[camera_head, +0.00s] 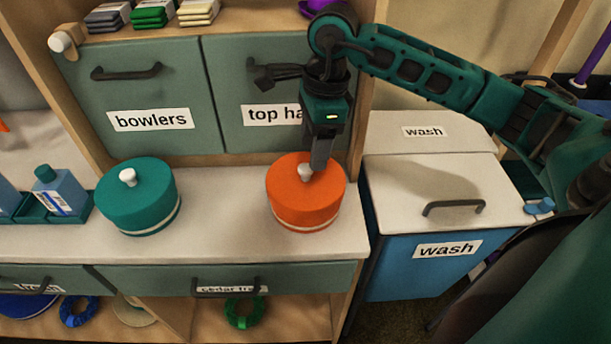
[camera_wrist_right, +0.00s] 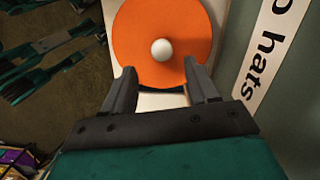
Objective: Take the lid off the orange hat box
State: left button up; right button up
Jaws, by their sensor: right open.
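The orange hat box (camera_head: 304,205) stands upright on the counter (camera_head: 235,225), with its lid on and a white knob (camera_head: 305,173) at the lid's centre. It also shows from above in the right wrist view (camera_wrist_right: 135,40), with the white knob (camera_wrist_right: 161,50) ahead of the fingertips. My right gripper (camera_head: 318,168) is over the lid, close to the knob. In the right wrist view its two fingers (camera_wrist_right: 158,75) are apart with nothing between them. I cannot tell how high the fingertips are above the lid. My left gripper is not in view.
A teal hat box (camera_head: 135,205) stands to the left on the counter, with bottles (camera_head: 62,190) further left. Cabinet doors labelled "bowlers" (camera_head: 150,90) and "top hats" (camera_head: 235,125) rise behind. A blue wash bin (camera_head: 400,265) stands right of the counter.

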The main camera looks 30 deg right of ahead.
aim_at(306, 167)
jog(key=f, duration=0.3)
jog(key=a+f, duration=0.1)
jog(key=f, duration=0.1)
jog(key=shift+w, duration=0.4)
jog(key=c, duration=1.1)
